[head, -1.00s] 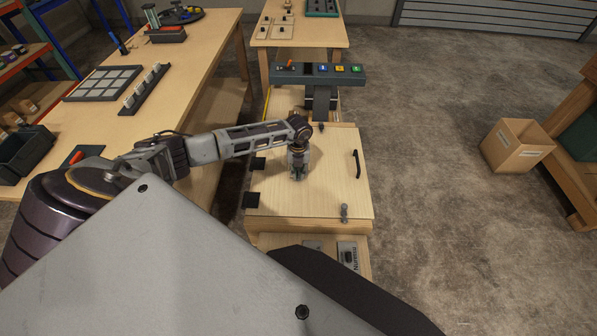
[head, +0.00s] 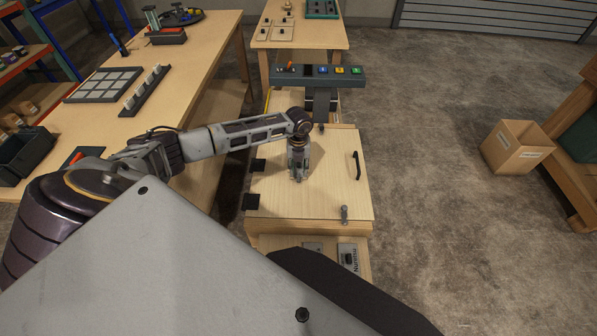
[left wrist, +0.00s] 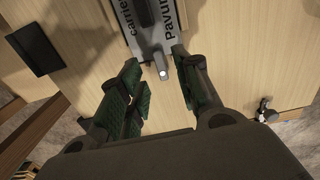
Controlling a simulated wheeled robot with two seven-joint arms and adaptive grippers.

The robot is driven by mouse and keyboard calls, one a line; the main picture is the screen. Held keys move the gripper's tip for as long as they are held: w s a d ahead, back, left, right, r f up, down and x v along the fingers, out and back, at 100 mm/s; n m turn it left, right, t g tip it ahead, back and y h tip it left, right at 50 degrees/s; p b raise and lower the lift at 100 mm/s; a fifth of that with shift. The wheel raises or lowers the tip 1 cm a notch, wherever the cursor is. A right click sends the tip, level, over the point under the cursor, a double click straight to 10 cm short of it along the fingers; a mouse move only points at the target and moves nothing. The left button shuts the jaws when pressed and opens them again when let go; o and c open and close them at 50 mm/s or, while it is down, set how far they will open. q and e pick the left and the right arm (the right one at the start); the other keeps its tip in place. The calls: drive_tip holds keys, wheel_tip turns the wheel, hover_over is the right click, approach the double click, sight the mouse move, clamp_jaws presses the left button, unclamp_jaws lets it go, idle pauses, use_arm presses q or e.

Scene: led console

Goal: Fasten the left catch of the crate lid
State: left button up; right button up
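The crate has a closed pale wooden lid (head: 325,190) with black hinges (head: 251,201) at its left edge. A black bar handle (head: 357,165) is at the right. A small metal fitting (head: 344,213) stands near the front right corner; it shows in the left wrist view (left wrist: 265,112). My left gripper (head: 298,178) points down over the middle of the lid. In the left wrist view its green-padded fingers (left wrist: 158,90) are apart. A grey lettered part (left wrist: 152,30) lies beyond the fingertips; I cannot tell whether they touch it. My right gripper is out of view.
A console with coloured buttons (head: 338,73) stands behind the crate. Grey plates with dark centres (head: 347,257) are in front of it. A long workbench (head: 205,75) runs along the left. A cardboard box (head: 515,147) sits on the open floor at the right.

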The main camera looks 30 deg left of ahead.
sight(298, 175)
use_arm(q)
wheel_tip(298, 175, up, 8)
drive_tip(key=shift+r, duration=0.2)
drive_tip(key=shift+f, duration=0.1)
idle(0.7)
